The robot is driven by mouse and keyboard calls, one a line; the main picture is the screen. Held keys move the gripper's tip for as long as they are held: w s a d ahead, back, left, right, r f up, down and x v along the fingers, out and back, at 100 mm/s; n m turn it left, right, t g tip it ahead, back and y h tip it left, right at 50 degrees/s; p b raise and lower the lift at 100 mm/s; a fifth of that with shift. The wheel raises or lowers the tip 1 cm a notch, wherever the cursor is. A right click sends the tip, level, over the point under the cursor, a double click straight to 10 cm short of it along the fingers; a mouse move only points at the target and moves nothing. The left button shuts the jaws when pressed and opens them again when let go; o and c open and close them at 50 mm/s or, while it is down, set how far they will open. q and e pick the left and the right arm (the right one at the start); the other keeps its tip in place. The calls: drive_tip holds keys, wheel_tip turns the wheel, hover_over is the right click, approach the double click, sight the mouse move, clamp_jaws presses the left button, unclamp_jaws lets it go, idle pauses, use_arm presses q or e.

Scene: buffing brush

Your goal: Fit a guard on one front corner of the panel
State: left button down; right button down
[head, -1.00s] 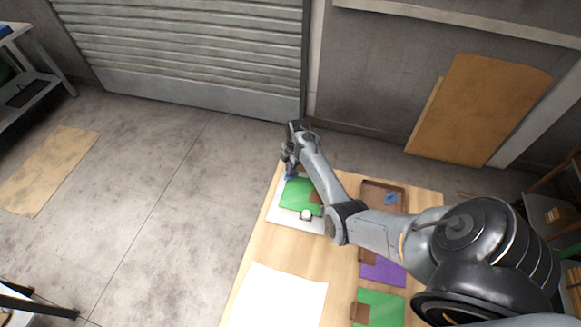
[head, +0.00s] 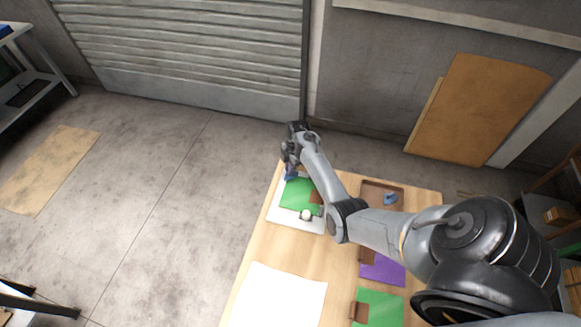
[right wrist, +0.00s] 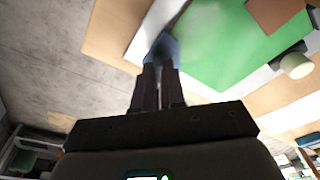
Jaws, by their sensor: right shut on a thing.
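A green panel (head: 298,194) lies on a white board (head: 281,214) near the far left of the wooden table. My right gripper (head: 289,170) is shut on a blue guard (head: 290,176) at the panel's far left corner. In the right wrist view, the gripper (right wrist: 158,72) points at the blue guard (right wrist: 165,48), which is at the edge of the green panel (right wrist: 222,50). The fingers partly hide the guard, so I cannot tell whether it is seated on the corner. Another blue guard (head: 391,198) sits in a brown tray (head: 372,187). My left gripper is not in view.
A brown block (head: 315,197) and a white round knob (head: 306,215) are on the green panel's right and near sides. A purple panel (head: 384,270), another green panel (head: 384,306) and a white sheet (head: 275,297) lie nearer on the table.

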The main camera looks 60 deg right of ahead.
idle(0.3)
drive_tip(key=shift+p, duration=0.35)
drive_tip(key=shift+f, duration=0.35)
idle(0.8)
drive_tip(key=shift+f, duration=0.1)
idle(0.5)
drive_tip(key=shift+f, duration=0.15)
idle(0.6)
drive_tip(key=shift+s+a+p, duration=0.15)
drive_tip(key=shift+s+p, duration=0.1)
drive_tip(key=shift+p, duration=0.35)
idle(0.3)
